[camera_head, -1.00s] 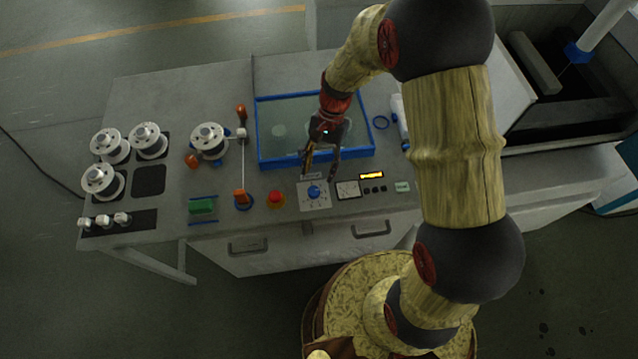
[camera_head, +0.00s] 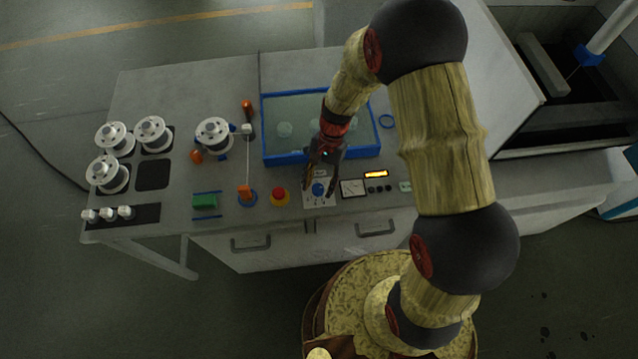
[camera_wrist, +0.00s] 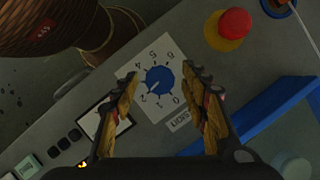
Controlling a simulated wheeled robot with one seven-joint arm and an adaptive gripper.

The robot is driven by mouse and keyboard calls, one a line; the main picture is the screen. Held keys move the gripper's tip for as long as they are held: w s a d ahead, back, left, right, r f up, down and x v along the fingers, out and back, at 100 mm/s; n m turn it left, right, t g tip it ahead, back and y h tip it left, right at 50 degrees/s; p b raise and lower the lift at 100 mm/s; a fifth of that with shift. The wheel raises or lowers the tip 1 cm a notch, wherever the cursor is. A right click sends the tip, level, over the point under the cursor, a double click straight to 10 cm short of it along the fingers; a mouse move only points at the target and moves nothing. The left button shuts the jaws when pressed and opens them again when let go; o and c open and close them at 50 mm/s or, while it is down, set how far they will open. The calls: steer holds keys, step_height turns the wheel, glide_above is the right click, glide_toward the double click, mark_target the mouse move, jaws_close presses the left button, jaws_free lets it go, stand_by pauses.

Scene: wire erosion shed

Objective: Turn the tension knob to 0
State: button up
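The tension knob (camera_head: 318,189) is blue and sits on a white dial plate at the bench's front edge. In the wrist view the knob (camera_wrist: 160,78) lies between my fingers, on a plate with printed numbers (camera_wrist: 166,50). A pale mark on the knob seems to point near the 2. My gripper (camera_head: 319,186) is open, pointing down over the dial, with one finger on each side of the knob. In the wrist view, gaps show between the knob and both fingertips of my gripper (camera_wrist: 161,77). Its exact height above the plate is hard to tell.
A red button (camera_head: 280,196) on a yellow base is left of the dial. A meter (camera_head: 352,188), small black buttons (camera_head: 378,189) and a lit display (camera_head: 376,174) are to the right. A blue-rimmed tank (camera_head: 284,159) stands behind. White spools (camera_head: 151,132) stand at left.

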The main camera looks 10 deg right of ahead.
steer(key=shift+c, duration=1.3)
steer(key=c, duration=0.7)
steer(key=shift+c, duration=0.5)
steer(key=shift+n, duration=0.4)
steer(key=n+h, duration=0.1)
steer(key=n, duration=0.1)
steer(key=shift+a+n+g, duration=0.15)
steer(key=shift+n+g, duration=0.25)
steer(key=n+h+p, duration=0.1)
steer(key=n+h, duration=0.1)
steer(key=n, duration=0.2)
steer(key=shift+a+n, duration=0.1)
steer(key=shift+n, duration=0.2)
steer(key=n+h, duration=0.1)
steer(key=n, duration=0.3)
steer(key=shift+a+h, duration=0.15)
steer(key=shift+h, duration=0.25)
steer(key=shift+n+t+h, duration=0.5)
steer(key=shift+n+t, duration=0.1)
steer(key=shift+n, duration=1.2)
